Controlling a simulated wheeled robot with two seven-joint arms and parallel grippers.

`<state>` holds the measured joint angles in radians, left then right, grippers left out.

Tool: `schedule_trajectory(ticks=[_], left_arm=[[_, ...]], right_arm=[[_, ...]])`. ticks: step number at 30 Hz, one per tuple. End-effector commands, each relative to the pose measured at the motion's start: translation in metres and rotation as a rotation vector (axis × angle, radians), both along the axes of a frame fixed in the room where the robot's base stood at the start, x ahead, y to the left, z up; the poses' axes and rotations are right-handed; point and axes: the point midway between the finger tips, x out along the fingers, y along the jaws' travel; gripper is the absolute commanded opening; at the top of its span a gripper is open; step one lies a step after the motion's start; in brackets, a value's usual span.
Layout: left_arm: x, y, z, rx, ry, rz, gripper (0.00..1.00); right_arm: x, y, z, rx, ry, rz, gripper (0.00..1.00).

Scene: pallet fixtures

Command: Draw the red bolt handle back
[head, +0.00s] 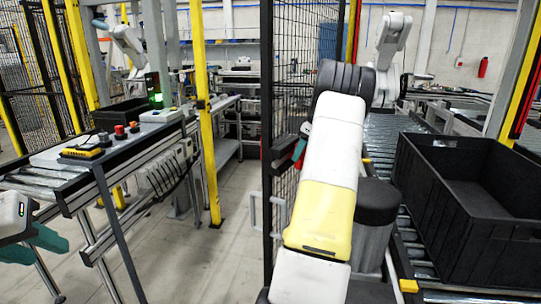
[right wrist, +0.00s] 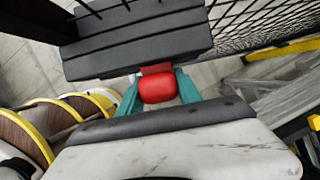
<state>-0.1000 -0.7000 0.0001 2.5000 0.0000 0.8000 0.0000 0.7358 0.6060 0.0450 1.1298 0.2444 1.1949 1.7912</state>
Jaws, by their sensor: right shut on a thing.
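The red bolt handle (right wrist: 158,88) shows in the right wrist view, beside a dark ribbed block (right wrist: 135,40) on the mesh gate. My right gripper (right wrist: 159,90) has its teal fingers on both sides of the handle and is shut on it. In the head view, a little red of the handle (head: 299,150) shows at the gate's edge, mostly hidden by my right arm. The dark block (head: 283,155) is beside it. My left gripper (head: 45,246), at the lower left edge of the head view, has its teal fingers apart and is empty.
The black mesh gate (head: 290,60) stands upright near the middle. A black crate (head: 470,222) sits on the right conveyor. A left conveyor table (head: 60,160) carries red and yellow items. Clear floor (head: 190,265) lies between the left table and gate.

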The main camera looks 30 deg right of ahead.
Motion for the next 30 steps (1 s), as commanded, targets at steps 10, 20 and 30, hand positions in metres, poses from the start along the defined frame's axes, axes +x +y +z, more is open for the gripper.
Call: schedule_trajectory(ticks=[10, 20, 30], left_arm=[[0.0, 0.0, 0.0, 0.0, 0.0, 0.0, 0.36], [0.0, 0.0, 0.0, 0.0, 0.0, 0.0, 0.36], [0.0, 0.0, 0.0, 0.0, 0.0, 0.0, 0.36]], right_arm=[[0.005, -0.008, 0.002, -0.006, -0.006, -0.001, 0.0], [0.005, -0.007, 0.001, -0.004, -0.004, 0.0, 0.63], [-0.001, -0.011, 0.02, -0.005, -0.006, -0.001, 0.63]])
